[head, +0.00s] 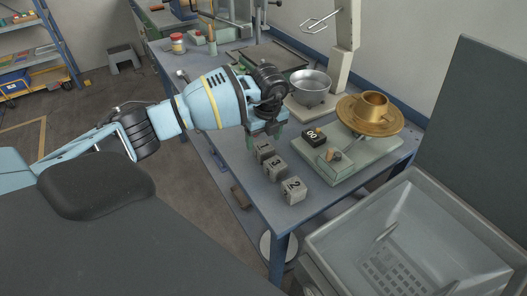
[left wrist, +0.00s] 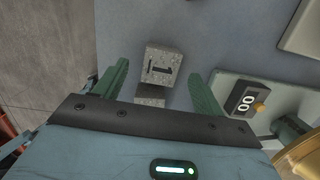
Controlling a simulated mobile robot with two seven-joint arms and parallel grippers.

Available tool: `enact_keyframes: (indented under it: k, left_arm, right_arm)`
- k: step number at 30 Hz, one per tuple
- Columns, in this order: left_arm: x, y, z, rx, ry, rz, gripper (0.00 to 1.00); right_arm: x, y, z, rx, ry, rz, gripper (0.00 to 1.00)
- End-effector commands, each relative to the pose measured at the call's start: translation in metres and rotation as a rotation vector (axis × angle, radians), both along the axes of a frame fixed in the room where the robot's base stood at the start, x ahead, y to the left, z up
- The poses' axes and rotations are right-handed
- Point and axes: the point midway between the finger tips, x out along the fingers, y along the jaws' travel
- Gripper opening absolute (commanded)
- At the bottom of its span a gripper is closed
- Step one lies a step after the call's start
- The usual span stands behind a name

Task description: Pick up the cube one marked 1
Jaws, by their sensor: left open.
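The cube marked 1 (head: 264,150) is a speckled grey block on the blue-grey bench (head: 318,203). It is the farthest of a row of three cubes in the head view. In the left wrist view the cube marked 1 (left wrist: 162,66) shows its marked face between the two green fingers. My left gripper (head: 266,138) is at the cube marked 1 in the head view; in the left wrist view the gripper (left wrist: 159,82) is open, its fingers apart with gaps on both sides of the cube. I cannot tell its exact height above the bench.
The cube marked 3 (head: 275,167) and the cube marked 2 (head: 293,190) stand close by, nearer the front. To the right is a scale with a black 00 display (head: 314,137) and a brass pan (head: 349,119). A metal bowl (head: 310,84) stands behind. A grey crate (head: 322,240) is at front right.

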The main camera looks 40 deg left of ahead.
Motion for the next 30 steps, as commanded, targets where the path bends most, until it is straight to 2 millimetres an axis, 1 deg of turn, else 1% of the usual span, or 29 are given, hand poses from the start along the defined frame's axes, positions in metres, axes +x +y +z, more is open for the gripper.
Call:
enact_keyframes:
  k: [1, 3, 7, 10, 17, 27, 30]
  left_arm:
    - [-0.001, -0.001, -0.009, 0.0, 0.004, -0.001, 0.7]
    - [0.0, -0.001, -0.019, 0.0, 0.005, 0.0, 0.7]
    - [0.002, 0.001, -0.035, 0.0, 0.003, -0.001, 0.7]
    - [0.002, 0.002, -0.039, 0.0, 0.001, -0.001, 0.7]
    - [0.002, 0.002, -0.04, 0.0, 0.0, -0.001, 0.7]
    - [0.002, 0.002, -0.039, 0.0, 0.0, -0.001, 0.26]
    - [0.003, 0.002, -0.039, 0.0, -0.001, -0.001, 0.14]
  right_arm:
    - [0.003, 0.0, 0.001, 0.001, -0.006, 0.0, 0.0]
    - [0.005, 0.0, 0.002, 0.0, -0.01, 0.0, 0.0]
    - [0.007, 0.0, 0.002, 0.001, -0.013, -0.001, 0.0]
    - [0.007, 0.0, 0.001, 0.001, -0.013, -0.001, 0.0]
    - [0.005, 0.0, 0.001, 0.001, -0.011, -0.001, 0.0]
    - [-0.002, 0.0, -0.001, 0.001, 0.003, -0.002, 0.0]
    - [-0.003, 0.0, -0.001, 0.001, 0.005, -0.002, 0.0]
